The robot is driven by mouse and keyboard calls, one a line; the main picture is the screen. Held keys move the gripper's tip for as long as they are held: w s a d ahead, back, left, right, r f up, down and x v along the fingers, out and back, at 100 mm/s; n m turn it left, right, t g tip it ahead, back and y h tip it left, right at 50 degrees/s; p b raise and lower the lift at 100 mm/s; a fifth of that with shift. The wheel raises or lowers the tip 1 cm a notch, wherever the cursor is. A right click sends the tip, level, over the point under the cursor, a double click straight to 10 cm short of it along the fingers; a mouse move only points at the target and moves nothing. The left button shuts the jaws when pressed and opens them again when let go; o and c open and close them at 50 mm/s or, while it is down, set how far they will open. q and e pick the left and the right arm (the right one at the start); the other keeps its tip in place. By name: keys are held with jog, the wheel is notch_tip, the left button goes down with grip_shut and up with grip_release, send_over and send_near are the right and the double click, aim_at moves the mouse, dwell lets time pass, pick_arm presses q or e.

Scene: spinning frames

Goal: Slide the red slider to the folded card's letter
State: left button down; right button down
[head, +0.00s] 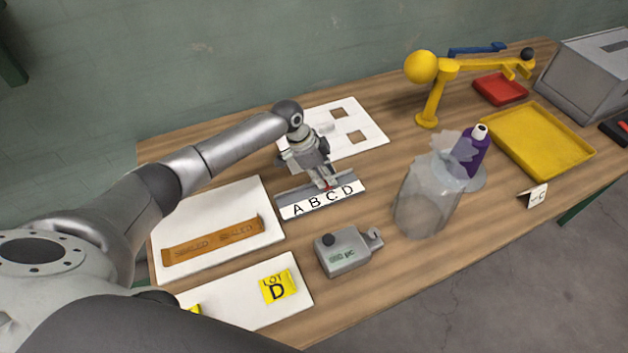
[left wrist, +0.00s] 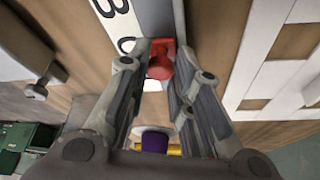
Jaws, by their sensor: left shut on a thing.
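The red slider (head: 327,187) sits on the grey rail (head: 293,193) behind the white strip lettered A, B, C, D (head: 322,200). It stands near the C; exact alignment is hard to tell. My left gripper (head: 325,184) comes down from above and is shut on the red slider, which also shows between its fingers in the left wrist view (left wrist: 160,66). In that view the B is clear and the C is partly hidden by a finger. The small folded white card (head: 537,196) stands at the table's right front edge and appears to read C. My right gripper is out of view.
A grey device with a hook (head: 343,251) stands in front of the strip. A white board carries a yellow LOT D label (head: 278,287). A yellow tray (head: 540,140) lies at right.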

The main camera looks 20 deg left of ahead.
pick_arm(q)
jog(key=c, duration=1.3)
grip_release()
jog(key=shift+o, duration=0.2)
jog(key=shift+a+r, duration=0.1)
jog(key=v, duration=1.2)
jog(key=shift+s, duration=0.1)
